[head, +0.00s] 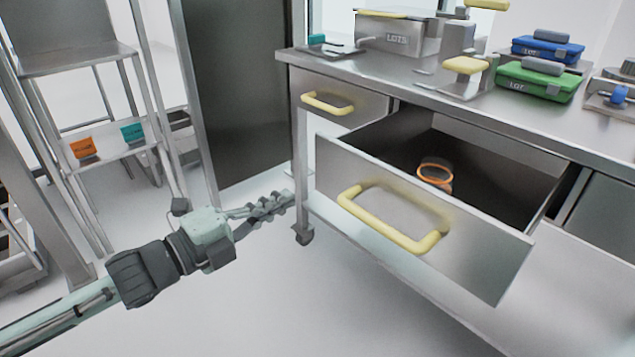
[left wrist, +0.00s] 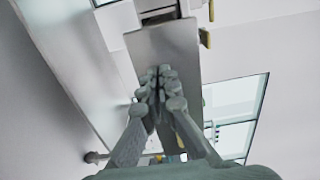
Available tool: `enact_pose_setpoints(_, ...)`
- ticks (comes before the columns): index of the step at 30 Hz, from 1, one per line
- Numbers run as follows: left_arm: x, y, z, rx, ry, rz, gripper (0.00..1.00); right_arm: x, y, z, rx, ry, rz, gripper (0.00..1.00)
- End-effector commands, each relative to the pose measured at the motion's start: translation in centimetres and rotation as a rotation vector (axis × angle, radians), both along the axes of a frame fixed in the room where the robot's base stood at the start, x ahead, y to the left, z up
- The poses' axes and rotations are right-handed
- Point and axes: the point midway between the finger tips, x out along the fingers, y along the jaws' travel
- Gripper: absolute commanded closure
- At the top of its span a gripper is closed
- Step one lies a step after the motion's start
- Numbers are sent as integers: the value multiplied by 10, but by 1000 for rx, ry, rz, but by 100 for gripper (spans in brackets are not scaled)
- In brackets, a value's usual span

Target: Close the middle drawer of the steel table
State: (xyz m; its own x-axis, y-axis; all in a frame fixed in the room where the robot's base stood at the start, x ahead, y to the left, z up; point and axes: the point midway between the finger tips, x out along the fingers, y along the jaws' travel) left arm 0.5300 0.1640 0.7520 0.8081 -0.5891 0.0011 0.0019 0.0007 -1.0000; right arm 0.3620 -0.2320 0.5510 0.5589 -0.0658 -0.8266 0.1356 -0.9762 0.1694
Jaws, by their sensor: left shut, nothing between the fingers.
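The steel table (head: 460,118) stands at the right of the head view. Its middle drawer (head: 400,215) is pulled well out, with a yellow handle (head: 392,222) on its front. An orange-rimmed round item (head: 435,172) lies inside the drawer. My left gripper (head: 290,198) is left of the drawer front, beside the table's left leg and apart from the handle. Its fingers are shut and empty. The shut fingers also show in the left wrist view (left wrist: 160,75). My right gripper is not in view.
A closed drawer with a yellow handle (head: 327,103) is left of the open one. A lidded steel box (head: 397,38), a green case (head: 535,82) and a blue case (head: 547,50) stand on the tabletop. A steel rack (head: 75,60) stands at the left. The floor before the drawer is clear.

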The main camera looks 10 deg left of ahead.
Motion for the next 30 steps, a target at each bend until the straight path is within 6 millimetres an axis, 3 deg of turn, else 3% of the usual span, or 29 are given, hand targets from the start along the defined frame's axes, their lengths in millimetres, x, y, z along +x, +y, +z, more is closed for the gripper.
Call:
enact_pose_setpoints(15, 62, -45, 1, -3, 0, 1, 100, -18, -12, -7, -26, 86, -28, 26)
enact_pose_setpoints(30, 70, -51, -1, 0, 3, 2, 100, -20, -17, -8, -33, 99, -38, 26)
